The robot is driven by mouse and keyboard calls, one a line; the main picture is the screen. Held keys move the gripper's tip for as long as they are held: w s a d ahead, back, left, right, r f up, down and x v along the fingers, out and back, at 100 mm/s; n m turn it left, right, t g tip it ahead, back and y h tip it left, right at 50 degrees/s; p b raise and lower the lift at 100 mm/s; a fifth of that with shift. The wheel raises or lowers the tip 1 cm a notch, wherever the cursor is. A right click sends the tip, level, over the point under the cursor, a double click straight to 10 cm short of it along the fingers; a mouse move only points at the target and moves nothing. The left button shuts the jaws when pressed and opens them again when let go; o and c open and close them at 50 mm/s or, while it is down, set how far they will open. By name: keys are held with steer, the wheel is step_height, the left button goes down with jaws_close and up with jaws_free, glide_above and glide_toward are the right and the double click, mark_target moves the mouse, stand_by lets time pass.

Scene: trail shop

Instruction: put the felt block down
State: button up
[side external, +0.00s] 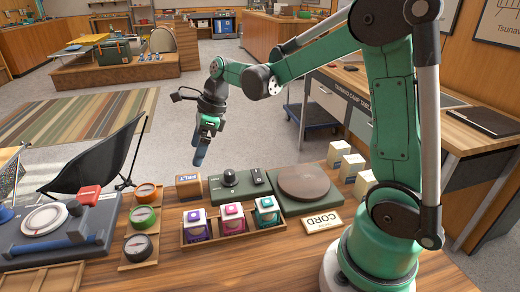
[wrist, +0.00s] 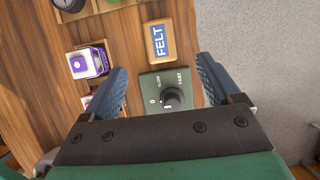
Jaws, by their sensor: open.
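A small wooden block with a blue FELT label (side external: 188,186) sits on the wooden counter, left of the dark green dial panel. It also shows in the wrist view (wrist: 160,41), label up, just beyond the fingertips. I cannot tell whether it is the felt block or a sign. My gripper (side external: 199,158) is above the back edge of the counter, pointing down, near the labelled block and apart from it. In the wrist view my gripper (wrist: 162,70) is open, with nothing between its blue fingers. The dial panel (wrist: 155,82) shows below the gap.
A wooden tray (side external: 215,239) holds purple, pink and teal boxes. A round brown disc (side external: 303,182) is on the panel's right. A CORD sign (side external: 322,221) lies in front. Gauges (side external: 142,217) stand left. Cream boxes (side external: 350,167) line the right.

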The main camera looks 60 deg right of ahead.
steer(key=s+a+r+n+t+h, duration=0.1)
steer(key=s+n, duration=0.4)
steer(key=n, duration=0.8)
steer(key=s+a+r+n+t+h, duration=0.2)
steer(key=s+n, duration=0.4)
steer(key=n, duration=0.8)
steer(key=shift+s+a+t, duration=0.2)
steer(key=shift+a+t, duration=0.3)
steer(key=shift+a, duration=0.3)
steer(key=shift+o, duration=0.4)
